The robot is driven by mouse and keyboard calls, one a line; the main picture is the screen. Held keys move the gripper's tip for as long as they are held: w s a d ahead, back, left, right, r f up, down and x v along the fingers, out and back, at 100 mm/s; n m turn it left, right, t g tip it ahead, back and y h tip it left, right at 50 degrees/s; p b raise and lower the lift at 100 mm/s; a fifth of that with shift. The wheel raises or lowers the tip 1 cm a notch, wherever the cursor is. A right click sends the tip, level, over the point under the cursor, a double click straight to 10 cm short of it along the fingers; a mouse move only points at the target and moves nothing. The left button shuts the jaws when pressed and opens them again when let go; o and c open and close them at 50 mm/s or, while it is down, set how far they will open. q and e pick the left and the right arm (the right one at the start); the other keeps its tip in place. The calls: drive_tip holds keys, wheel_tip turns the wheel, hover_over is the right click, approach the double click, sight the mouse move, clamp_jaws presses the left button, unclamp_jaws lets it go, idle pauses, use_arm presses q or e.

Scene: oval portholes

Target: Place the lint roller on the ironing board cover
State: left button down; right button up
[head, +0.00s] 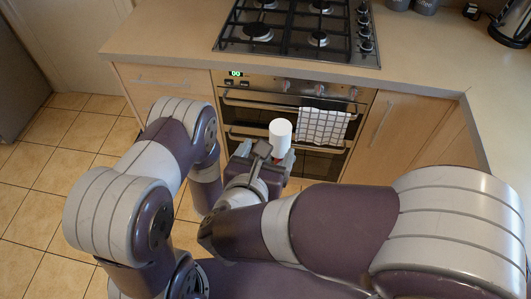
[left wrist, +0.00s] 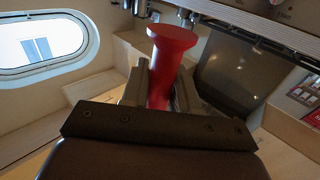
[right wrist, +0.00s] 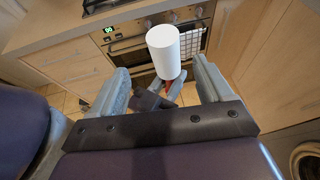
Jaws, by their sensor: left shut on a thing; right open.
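The lint roller has a white cylinder (head: 280,135) and a red handle. In the left wrist view its red handle (left wrist: 170,62), with a flared end, stands between the fingers of my left gripper (left wrist: 161,88), which is shut on it. In the right wrist view the white cylinder (right wrist: 163,50) shows above the left gripper's fingers. My right gripper (right wrist: 160,72) is open, its fingers apart on either side of the roller in that view; I cannot tell whether they touch it. In the head view my right gripper (head: 273,158) largely hides the left one. I see no ironing board cover.
An oven (head: 240,112) with a checked towel (head: 323,126) on its handle stands beyond the grippers, under a worktop (head: 170,35) with a gas hob (head: 300,28). Wooden cabinets flank it. Tiled floor (head: 60,150) is free at the left. An oval porthole (left wrist: 45,42) shows in the left wrist view.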

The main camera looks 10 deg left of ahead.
drive_tip(key=x, duration=1.2)
drive_tip(key=shift+s+a+f, duration=0.1)
drive_tip(key=shift+a+f, duration=0.1)
drive_tip(key=c, duration=1)
use_arm(q)
drive_tip(key=c, duration=0.9)
unclamp_jaws()
drive_tip(key=shift+w, duration=0.1)
drive_tip(key=shift+c, duration=0.2)
use_arm(e)
drive_tip(key=shift+c, duration=1.3)
use_arm(q)
drive_tip(key=shift+o, duration=0.9)
use_arm(e)
drive_tip(key=shift+c, duration=0.6)
use_arm(q)
drive_tip(key=shift+a, duration=0.1)
